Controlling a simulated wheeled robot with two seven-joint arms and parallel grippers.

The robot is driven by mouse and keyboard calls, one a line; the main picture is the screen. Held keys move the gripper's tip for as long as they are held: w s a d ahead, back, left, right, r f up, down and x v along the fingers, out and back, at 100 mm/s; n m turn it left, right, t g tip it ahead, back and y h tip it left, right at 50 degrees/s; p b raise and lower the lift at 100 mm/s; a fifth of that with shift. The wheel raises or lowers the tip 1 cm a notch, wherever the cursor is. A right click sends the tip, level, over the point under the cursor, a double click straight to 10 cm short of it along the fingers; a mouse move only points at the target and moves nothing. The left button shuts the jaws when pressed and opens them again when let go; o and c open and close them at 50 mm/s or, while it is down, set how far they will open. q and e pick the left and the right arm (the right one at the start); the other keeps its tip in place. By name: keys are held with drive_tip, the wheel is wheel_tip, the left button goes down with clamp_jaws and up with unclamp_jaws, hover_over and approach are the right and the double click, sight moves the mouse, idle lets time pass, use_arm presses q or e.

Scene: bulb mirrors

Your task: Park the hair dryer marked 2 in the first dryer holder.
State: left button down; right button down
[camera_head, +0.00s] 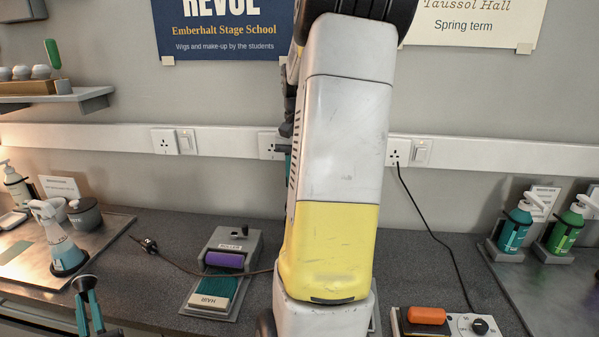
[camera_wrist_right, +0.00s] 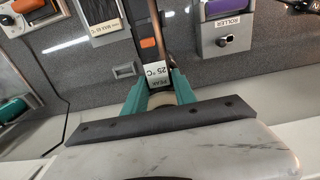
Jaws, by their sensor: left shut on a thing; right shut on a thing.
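I cannot make out the hair dryer marked 2 or the first dryer holder in either view. My left gripper (camera_head: 88,288) shows at the lower left of the head view, in front of the bench, with its teal fingers close together; what it grips cannot be told. My right gripper (camera_wrist_right: 158,84) shows in the right wrist view with teal fingers shut around a pale rounded thing (camera_wrist_right: 160,99), mostly hidden. A white label reading 25 °C (camera_wrist_right: 153,70) lies between the fingertips, on or in front of a dark bar. My own large arm hides the bench's middle in the head view.
A spray bottle (camera_head: 62,240) stands near my left gripper. A grey roller unit (camera_head: 238,240) sits centre-left. Pump bottles (camera_head: 515,228) stand at the right. Bench surface (camera_head: 430,260) between is mostly clear, crossed by cords.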

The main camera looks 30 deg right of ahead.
drive_tip(key=shift+f, duration=2.05)
drive_tip(key=shift+c, duration=2.2)
unclamp_jaws()
drive_tip(key=shift+r, duration=4)
wheel_tip(320, 180, up, 12)
drive_tip(key=shift+a, duration=0.15)
drive_tip(key=s+a+f+n+t, duration=0.2)
drive_tip(key=s+a+f+n, duration=0.1)
drive_tip(key=a, duration=0.5)
drive_tip(key=s+a+f+n+t+y, duration=0.1)
drive_tip(key=s+a+f+n+t, duration=0.1)
drive_tip(key=s+a, duration=0.3)
drive_tip(key=s+a+f+n+t+y, duration=0.1)
drive_tip(key=s+a, duration=0.4)
drive_tip(key=a, duration=0.6)
wheel_tip(320, 180, down, 3)
drive_tip(key=n+t, duration=0.1)
drive_tip(key=n, duration=0.1)
drive_tip(key=shift+r+n, duration=0.2)
drive_tip(key=shift+n, duration=0.1)
